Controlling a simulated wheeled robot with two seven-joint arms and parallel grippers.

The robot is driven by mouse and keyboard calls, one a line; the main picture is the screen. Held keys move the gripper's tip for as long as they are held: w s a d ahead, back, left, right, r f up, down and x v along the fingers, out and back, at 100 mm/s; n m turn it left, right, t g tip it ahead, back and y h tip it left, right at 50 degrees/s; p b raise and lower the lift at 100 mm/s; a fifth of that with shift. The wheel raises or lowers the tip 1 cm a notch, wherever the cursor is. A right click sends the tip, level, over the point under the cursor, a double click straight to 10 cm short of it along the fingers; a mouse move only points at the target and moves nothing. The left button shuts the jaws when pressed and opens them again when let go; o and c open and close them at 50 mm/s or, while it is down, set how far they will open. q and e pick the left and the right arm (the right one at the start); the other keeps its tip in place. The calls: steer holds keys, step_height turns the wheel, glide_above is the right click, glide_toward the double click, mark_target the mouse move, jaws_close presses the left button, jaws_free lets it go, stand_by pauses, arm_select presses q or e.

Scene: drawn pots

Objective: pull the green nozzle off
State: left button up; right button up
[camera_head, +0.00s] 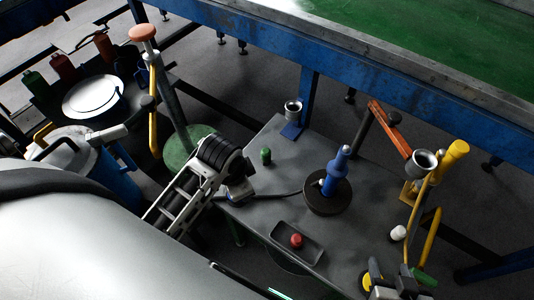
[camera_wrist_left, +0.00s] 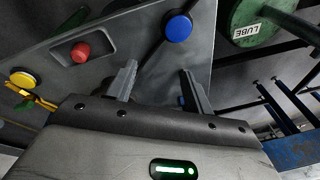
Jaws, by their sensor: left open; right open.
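A small upright green piece (camera_head: 266,156), which looks like the green nozzle, stands on the grey table (camera_head: 270,210) near its far left side. I cannot make it out in the left wrist view. My left gripper (camera_head: 241,192) is over the table's left edge, nearer the camera than the green piece and apart from it. Its two fingers (camera_wrist_left: 162,85) are spread and empty in the left wrist view. My right gripper (camera_head: 398,283) is small and partly cut off at the bottom right, away from the green piece. It is open, and another green part (camera_head: 424,277) shows beside it.
A blue device (camera_head: 337,175) stands on a dark round base mid-table. A tray (camera_head: 316,252) holds a red piece (camera_head: 297,241). A blue round piece (camera_wrist_left: 178,26) and a green LUBE drum (camera_wrist_left: 242,17) show in the left wrist view. Yellow bars (camera_head: 418,215) rise at the right.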

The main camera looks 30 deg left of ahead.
arm_select(q)
steer(key=w+a+f+m+g, duration=0.15)
steer(key=w+f+m, duration=0.4)
steer(key=w, duration=0.55)
steer(key=m, duration=0.6)
glide_above(266, 151)
steer(key=shift+s+r+g, duration=0.35)
steer(key=shift+g, duration=0.1)
steer(key=shift+w+r+m, duration=0.1)
steer(key=shift+w+m, duration=0.3)
steer(key=shift+m, duration=0.05)
arm_select(e)
steer(key=shift+s+a+f, duration=0.1)
steer(key=shift+a, duration=0.05)
arm_select(q)
steer(key=shift+f+b, duration=0.55)
steer(key=shift+f, duration=0.05)
step_height(266, 151, down, 6)
steer(key=b, duration=0.5)
steer(key=shift+f+b, duration=0.9)
arm_select(e)
steer(key=shift+a+f+y, duration=0.15)
steer(key=shift+a+f, duration=0.15)
steer(key=shift+f, duration=0.6)
steer(key=shift+a+f+y, duration=0.15)
steer(key=shift+a+f, duration=0.15)
steer(key=shift+f, duration=0.55)
steer(key=shift+w+r+t, duration=0.3)
steer(key=shift+w+r, duration=0.05)
steer(key=shift+f, duration=0.15)
